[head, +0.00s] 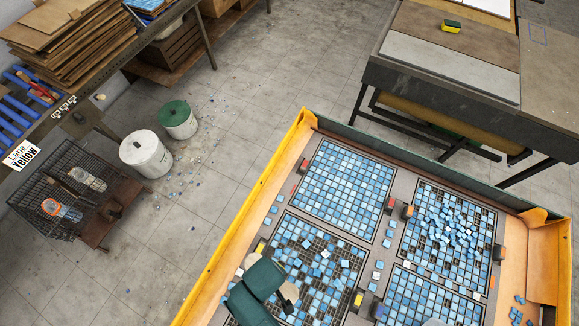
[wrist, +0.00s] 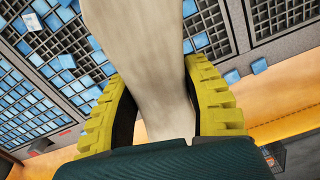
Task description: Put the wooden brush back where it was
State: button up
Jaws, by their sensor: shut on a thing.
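The wooden brush (wrist: 145,45) fills the middle of the wrist view as a pale beige, smooth piece. My gripper (wrist: 157,78) has its yellow ribbed fingers shut on it, one on each side. The brush runs from near the dark green palm past the top edge, so its far end is out of view. In the head view my dark green gripper (head: 262,281) is over the lower left mosaic sheet (head: 320,245). Pale pieces beside it may be the brush, but I cannot tell.
The framed table has a yellow-orange rim (head: 240,215) and several blue mosaic sheets with loose tiles. A wire cage (head: 40,190) with tools, a white bucket (head: 146,155) and a green-lidded bucket (head: 177,122) stand left. A workbench (head: 440,95) stands at the back right.

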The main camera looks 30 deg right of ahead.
jog(key=s+d+r+n+p, duration=0.1)
jog(key=s+r+n, duration=0.1)
jog(key=s, duration=0.7)
jog(key=shift+s+d, duration=0.3)
notch_tip(320, 180, down, 10)
jog(key=shift+b, duration=0.6)
jog(key=shift+f, duration=0.15)
jog(key=o, duration=1.1)
